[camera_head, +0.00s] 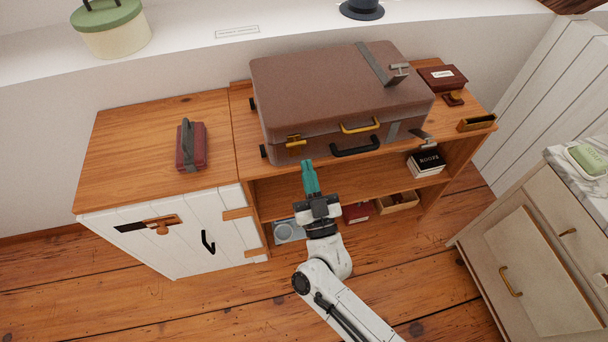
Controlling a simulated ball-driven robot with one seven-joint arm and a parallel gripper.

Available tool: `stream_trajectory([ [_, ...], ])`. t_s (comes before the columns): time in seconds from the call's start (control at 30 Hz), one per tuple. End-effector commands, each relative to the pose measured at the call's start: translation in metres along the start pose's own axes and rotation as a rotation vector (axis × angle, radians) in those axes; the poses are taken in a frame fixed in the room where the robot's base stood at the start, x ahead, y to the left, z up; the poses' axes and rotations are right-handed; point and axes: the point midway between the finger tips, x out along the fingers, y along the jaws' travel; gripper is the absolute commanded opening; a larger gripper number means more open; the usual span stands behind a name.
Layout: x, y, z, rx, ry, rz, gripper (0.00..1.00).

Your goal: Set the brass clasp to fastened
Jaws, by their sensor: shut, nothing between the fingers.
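A brown suitcase (335,90) lies flat and closed on the wooden cabinet. A small brass clasp (295,142) is on the left of its front face, near the lid seam. A brass loop (360,126) sits at the middle of the front, above a black handle (356,148). I cannot tell from this view whether the clasp is fastened. My gripper (308,164) has teal fingers, shut and empty. Its tips are in front of the suitcase, just below and right of the brass clasp in the picture. I cannot tell whether they touch the suitcase.
A grey strap (376,64) crosses the lid's right side. A red case (191,146) stands on the cabinet's left top. A dark red box (443,78) and a brass-edged holder (477,124) are at right. Books (426,163) sit on the shelf below. The floor in front is clear.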

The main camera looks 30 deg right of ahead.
Motion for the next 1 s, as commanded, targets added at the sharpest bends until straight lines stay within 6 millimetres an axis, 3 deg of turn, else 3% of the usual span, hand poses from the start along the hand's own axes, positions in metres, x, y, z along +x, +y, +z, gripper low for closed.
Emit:
stream_trajectory([
  [0.6,-0.086,0.000,-0.022,-0.001,-0.002,-0.001,0.00],
  [1.0,-0.097,-0.001,-0.028,0.000,0.001,-0.001,0.00],
])
